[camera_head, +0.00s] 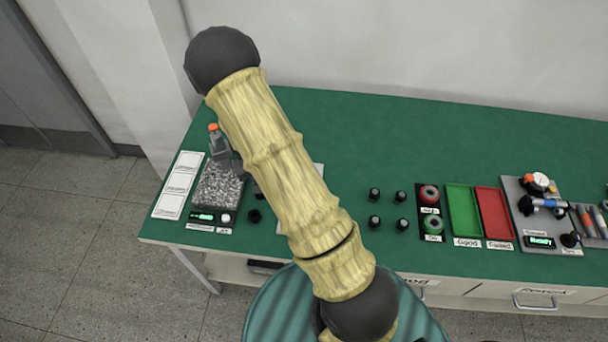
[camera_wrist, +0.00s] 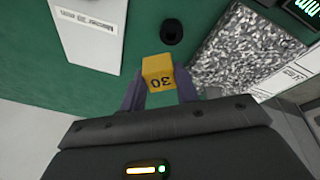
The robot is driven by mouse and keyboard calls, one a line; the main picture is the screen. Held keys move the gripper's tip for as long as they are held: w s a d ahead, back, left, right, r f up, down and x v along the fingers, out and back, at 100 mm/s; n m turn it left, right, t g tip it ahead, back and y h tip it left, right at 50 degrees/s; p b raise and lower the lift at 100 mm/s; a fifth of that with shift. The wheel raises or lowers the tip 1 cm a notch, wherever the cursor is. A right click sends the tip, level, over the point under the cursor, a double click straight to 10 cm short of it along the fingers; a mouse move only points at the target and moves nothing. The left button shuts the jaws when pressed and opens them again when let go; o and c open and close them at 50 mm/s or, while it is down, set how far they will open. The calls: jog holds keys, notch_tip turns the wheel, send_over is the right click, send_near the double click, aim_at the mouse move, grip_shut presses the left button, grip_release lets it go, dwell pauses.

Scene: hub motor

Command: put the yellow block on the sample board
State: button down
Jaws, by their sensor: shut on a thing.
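My gripper (camera_wrist: 160,88) is shut on the yellow block (camera_wrist: 158,71), with one finger on each side. The block bears the dark number 30, upside down in the wrist view. Green table top shows around it. In the head view my arm hides the block and the gripper. A white board with three framed fields (camera_head: 180,185) lies at the left end of the table. Another white board (camera_wrist: 92,30) with a printed line is at upper left in the wrist view. I cannot tell from the lettering which is the sample board.
A speckled grey slab (camera_head: 218,190) lies beside the three-field board, with a grey stand with an orange top (camera_head: 213,140) behind it. A black round piece (camera_wrist: 171,31) stands near the block. Several black pieces, a green tray (camera_head: 464,211) and a red tray (camera_head: 494,213) are further right.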

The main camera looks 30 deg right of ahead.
jog(key=shift+w+d+m+b, duration=0.1)
jog(key=shift+d+m+b, duration=0.2)
jog(key=shift+d, duration=0.25)
jog(key=d+r+m+b, duration=0.3)
jog(key=d+m+b, duration=0.2)
jog(key=d, duration=0.9)
jog(key=shift+s+m, duration=0.2)
jog(key=shift+m, duration=0.3)
